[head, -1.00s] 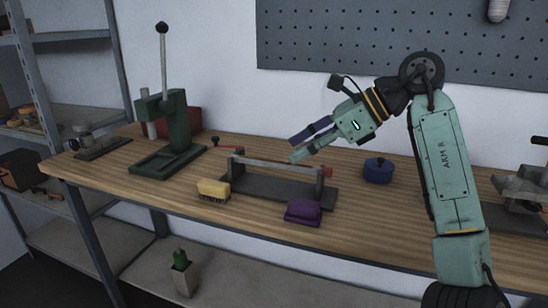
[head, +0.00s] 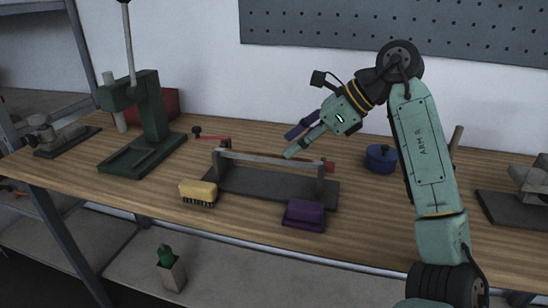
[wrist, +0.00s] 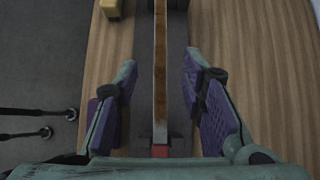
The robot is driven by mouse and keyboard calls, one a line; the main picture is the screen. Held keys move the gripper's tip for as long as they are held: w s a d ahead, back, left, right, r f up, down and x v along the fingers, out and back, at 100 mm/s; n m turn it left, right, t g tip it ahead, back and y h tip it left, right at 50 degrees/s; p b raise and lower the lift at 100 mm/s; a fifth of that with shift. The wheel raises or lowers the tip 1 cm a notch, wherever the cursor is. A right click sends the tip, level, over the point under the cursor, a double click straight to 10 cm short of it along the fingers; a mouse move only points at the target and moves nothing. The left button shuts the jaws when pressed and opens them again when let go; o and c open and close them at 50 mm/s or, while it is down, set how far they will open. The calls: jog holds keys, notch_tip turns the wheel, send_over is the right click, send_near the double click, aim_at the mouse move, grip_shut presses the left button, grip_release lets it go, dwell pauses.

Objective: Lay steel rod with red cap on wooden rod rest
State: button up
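The steel rod (head: 262,157) lies level across the two uprights of a dark grey stand (head: 240,183). Its red cap (head: 329,167) is at the right end. In the wrist view the rod (wrist: 160,70) runs up the middle, with brownish patches, and the red cap (wrist: 160,151) is near the bottom. My gripper (head: 288,144) is open and empty above and behind the rod. In the wrist view its purple-padded fingers (wrist: 158,100) are wide apart, one on each side of the rod, not touching it. A tan upright piece (head: 455,140) shows partly behind my arm; I cannot tell whether it is the wooden rest.
A yellow brush (head: 198,191) and a purple block (head: 304,214) sit before the stand. A blue round pot (head: 381,158) is behind right, a green press (head: 140,125) left, a red-handled tool (head: 210,138) behind. A grey vise-like device (head: 520,190) is far right.

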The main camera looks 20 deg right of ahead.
aim_at(273, 156)
jog(key=x, duration=0.2)
jog(key=p+x, duration=0.1)
jog(key=x, duration=0.1)
jog(key=shift+a+r, duration=0.2)
jog(key=shift+r, duration=0.05)
jog(key=shift+w+a+f, duration=0.3)
jog(key=shift+f, duration=0.15)
jog(key=shift+c, duration=0.4)
grip_shut()
